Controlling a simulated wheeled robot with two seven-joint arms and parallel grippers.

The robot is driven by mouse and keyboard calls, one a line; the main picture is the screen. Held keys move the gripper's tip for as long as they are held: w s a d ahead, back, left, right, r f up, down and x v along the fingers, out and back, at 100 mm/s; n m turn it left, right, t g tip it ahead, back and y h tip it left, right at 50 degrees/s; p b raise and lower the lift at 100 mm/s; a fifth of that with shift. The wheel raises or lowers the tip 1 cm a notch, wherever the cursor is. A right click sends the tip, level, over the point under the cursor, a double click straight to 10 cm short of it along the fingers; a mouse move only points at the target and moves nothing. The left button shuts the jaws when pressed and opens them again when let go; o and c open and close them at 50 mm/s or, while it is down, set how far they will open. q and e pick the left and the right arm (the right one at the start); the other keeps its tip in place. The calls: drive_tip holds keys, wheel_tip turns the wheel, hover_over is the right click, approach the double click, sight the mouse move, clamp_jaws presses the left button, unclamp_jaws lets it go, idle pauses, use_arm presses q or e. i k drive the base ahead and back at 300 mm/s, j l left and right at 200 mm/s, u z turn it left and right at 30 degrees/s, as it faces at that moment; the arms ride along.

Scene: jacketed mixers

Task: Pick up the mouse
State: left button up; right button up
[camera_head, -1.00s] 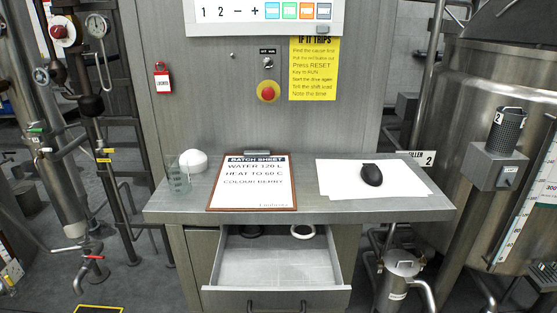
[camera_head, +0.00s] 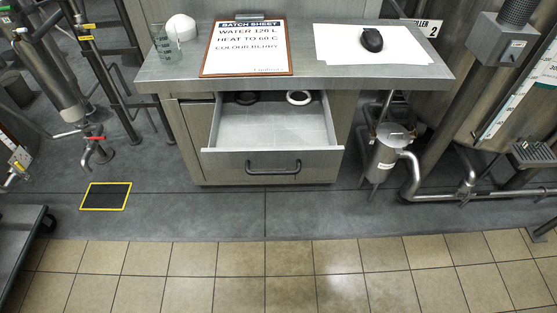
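The black mouse (camera_head: 372,40) lies on white paper sheets (camera_head: 341,52) on the right part of the grey desk top (camera_head: 301,76). Nothing covers it. Neither of my grippers shows in the head view.
A batch sheet clipboard (camera_head: 246,48), a glass beaker (camera_head: 166,46) and a white dome-shaped object (camera_head: 181,28) are on the desk's left part. An open drawer (camera_head: 272,165) juts out below, holding a white ring (camera_head: 298,98) and a dark round thing (camera_head: 245,98). Pipes and a steel vessel (camera_head: 390,150) stand at right. The tiled floor (camera_head: 300,275) in front is clear.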

sight(371, 41)
drive_tip(key=i+l, duration=0.1)
drive_tip(key=l, duration=0.35)
drive_tip(key=i+l, duration=0.1)
drive_tip(key=l, duration=0.4)
drive_tip(key=i+l, duration=0.1)
drive_tip(key=l, duration=0.35)
drive_tip(key=i+l, duration=0.1)
drive_tip(key=l, duration=0.35)
drive_tip(key=i+l, duration=0.1)
drive_tip(key=l, duration=0.35)
drive_tip(key=u, duration=0.05)
